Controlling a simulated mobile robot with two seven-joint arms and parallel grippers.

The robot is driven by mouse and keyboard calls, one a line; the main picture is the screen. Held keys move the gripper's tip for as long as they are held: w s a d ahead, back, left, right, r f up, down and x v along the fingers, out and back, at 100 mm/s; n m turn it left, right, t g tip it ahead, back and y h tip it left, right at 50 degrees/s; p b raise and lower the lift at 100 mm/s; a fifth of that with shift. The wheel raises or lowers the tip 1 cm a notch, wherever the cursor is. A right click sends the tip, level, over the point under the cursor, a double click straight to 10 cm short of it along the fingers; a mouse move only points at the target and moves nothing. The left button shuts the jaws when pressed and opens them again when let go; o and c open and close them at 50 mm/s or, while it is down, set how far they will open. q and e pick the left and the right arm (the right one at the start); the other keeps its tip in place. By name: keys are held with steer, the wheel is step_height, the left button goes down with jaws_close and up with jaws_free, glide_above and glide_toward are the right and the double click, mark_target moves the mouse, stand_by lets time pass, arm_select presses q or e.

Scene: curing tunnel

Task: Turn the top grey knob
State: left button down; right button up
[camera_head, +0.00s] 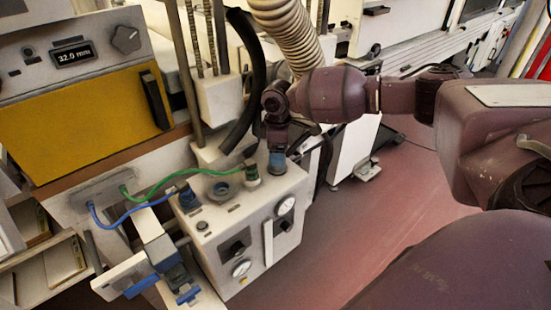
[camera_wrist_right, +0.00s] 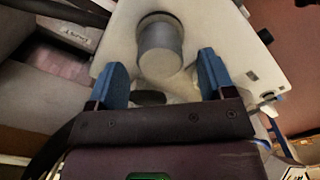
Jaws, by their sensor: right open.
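A grey cylindrical knob (camera_wrist_right: 160,48) stands up from a white surface in the right wrist view. It lies ahead of my right gripper (camera_wrist_right: 162,80), in the gap between its blue fingertips. The fingers are apart and nothing is clamped between them. In the head view my right gripper (camera_head: 277,160) points down at the right rear corner of the white box's top (camera_head: 228,207). The gripper hides most of that corner, so I cannot make out the knob there or tell whether the fingers touch it. My left gripper is not in view.
A green plug (camera_head: 252,175) and a blue plug (camera_head: 187,196) with cables stand on the box. Gauges (camera_head: 286,206) and black knobs (camera_head: 237,249) are on its front. A black hose (camera_head: 243,90) runs beside my gripper. Red floor (camera_head: 350,210) is clear at right.

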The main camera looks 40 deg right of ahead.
step_height(320, 180, down, 2)
steer(key=shift+f, duration=0.7)
steer(key=c, duration=0.9)
steer(key=shift+a+r+m+p, duration=0.1)
steer(key=shift+r+m+p, duration=0.2)
steer(key=shift+m+p, duration=0.35)
steer(key=shift+f+m+p, duration=0.1)
steer(key=shift+m+p, duration=0.25)
steer(key=shift+p, duration=0.15)
steer(key=shift+f, duration=0.2)
steer(key=o, duration=0.9)
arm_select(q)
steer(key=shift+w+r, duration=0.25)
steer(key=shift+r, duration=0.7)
